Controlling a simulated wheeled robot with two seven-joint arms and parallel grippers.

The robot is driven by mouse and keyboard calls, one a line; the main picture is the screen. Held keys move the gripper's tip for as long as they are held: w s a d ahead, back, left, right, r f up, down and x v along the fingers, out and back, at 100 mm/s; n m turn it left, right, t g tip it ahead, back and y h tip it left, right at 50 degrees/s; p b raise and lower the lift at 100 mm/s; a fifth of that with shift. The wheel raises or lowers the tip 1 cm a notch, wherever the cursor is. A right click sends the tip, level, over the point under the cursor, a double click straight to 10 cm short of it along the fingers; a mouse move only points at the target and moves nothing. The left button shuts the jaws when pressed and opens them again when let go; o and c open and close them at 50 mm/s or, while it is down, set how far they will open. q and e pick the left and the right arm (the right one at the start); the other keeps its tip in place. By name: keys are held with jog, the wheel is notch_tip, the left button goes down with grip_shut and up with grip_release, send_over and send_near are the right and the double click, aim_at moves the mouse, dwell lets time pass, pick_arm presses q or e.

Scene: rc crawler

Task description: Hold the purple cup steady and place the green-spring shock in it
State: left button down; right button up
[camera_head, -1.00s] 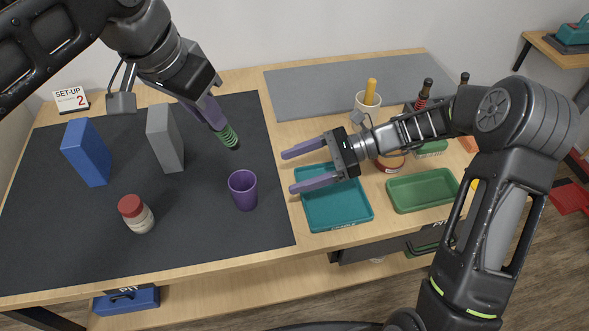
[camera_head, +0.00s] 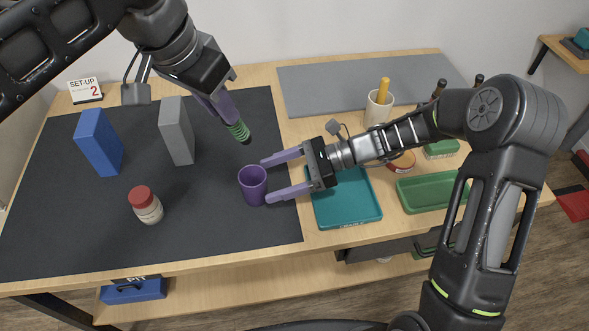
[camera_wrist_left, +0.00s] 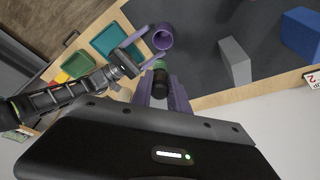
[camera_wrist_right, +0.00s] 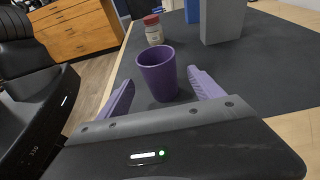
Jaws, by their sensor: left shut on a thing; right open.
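The purple cup (camera_head: 253,187) stands upright and looks empty on the dark mat, near its right edge. My right gripper (camera_head: 266,179) is open, its two fingers reaching toward the cup from the right; in the right wrist view the cup (camera_wrist_right: 158,75) stands between and just beyond the fingertips. My left gripper (camera_head: 228,113) is shut on the green-spring shock (camera_head: 239,132), which hangs tilted, lower end down, above and behind the cup.
A blue block (camera_head: 99,142), a grey block (camera_head: 176,131) and a red-capped jar (camera_head: 145,205) stand on the mat (camera_head: 75,235) to the left. A teal tray (camera_head: 347,222) and a green tray (camera_head: 432,207) lie to the right. A cream cup (camera_head: 377,112) holds a yellow-handled tool.

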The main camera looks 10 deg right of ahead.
jog(key=x, duration=0.5)
jog(key=shift+a, duration=0.15)
jog(key=shift+c, duration=0.6)
jog(key=c, duration=1.3)
pick_arm(q)
notch_tip(320, 180, down, 12)
jog(key=shift+f, duration=0.25)
dwell(0.3)
jog(key=c, duration=1.2)
grip_release()
